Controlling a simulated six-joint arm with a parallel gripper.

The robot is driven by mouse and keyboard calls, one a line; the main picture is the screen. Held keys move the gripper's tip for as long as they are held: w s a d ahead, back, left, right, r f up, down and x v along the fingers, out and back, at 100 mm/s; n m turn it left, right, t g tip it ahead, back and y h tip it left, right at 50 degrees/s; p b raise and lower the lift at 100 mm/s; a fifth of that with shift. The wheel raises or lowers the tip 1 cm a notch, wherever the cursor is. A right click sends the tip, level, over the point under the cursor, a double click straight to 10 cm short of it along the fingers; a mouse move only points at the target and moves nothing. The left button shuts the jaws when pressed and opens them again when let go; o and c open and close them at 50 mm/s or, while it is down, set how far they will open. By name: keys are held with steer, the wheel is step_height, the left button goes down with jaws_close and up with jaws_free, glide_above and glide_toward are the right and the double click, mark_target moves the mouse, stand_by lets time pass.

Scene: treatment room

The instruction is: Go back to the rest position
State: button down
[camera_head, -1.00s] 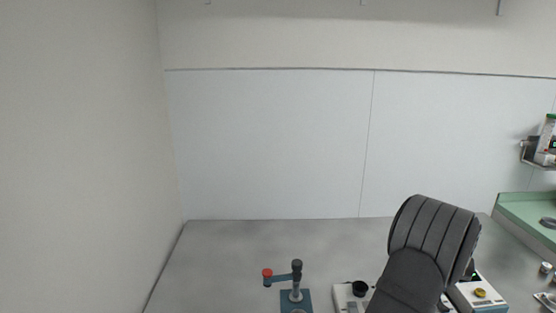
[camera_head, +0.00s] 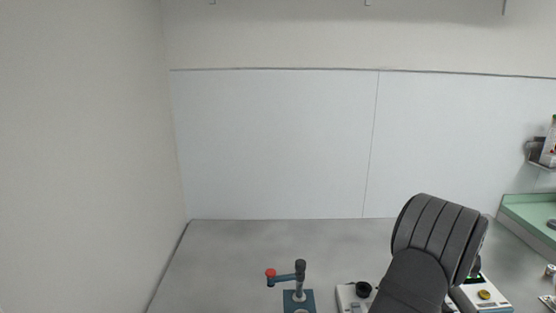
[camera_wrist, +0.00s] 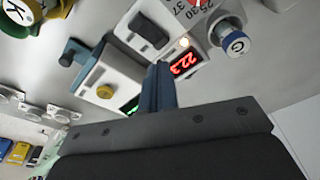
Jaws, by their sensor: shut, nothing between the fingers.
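My gripper (camera_wrist: 160,88) shows in the wrist view as blue-grey fingers held together, pointing up from a dark body. It is shut and holds nothing. It is in front of white devices, one with a lit red display (camera_wrist: 187,64). Whether the fingertips touch anything cannot be told. In the head view my dark ribbed arm rises at the lower right, and the gripper is not visible there.
A blue stand (camera_head: 299,300) with a red-tipped side arm is on the grey bench (camera_head: 220,250). White devices (camera_head: 352,299) flank my arm. A green tray (camera_head: 525,209) and a wall shelf (camera_head: 541,163) are at the right. The bench's left part is clear.

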step_height(320, 180, down, 5)
steer(key=shift+f, duration=0.2)
steer(key=shift+r, duration=0.1)
step_height(320, 180, up, 6)
step_height(320, 180, down, 6)
steer(key=shift+f, duration=0.1)
step_height(320, 180, up, 9)
steer(key=s+a+r+n+t, duration=0.1)
steer(key=s+a+r+t, duration=0.2)
steer(key=s+r, duration=0.9)
steer(key=shift+s+a+r+h, duration=0.25)
steer(key=shift+r+h, duration=0.15)
steer(key=shift+r, duration=0.3)
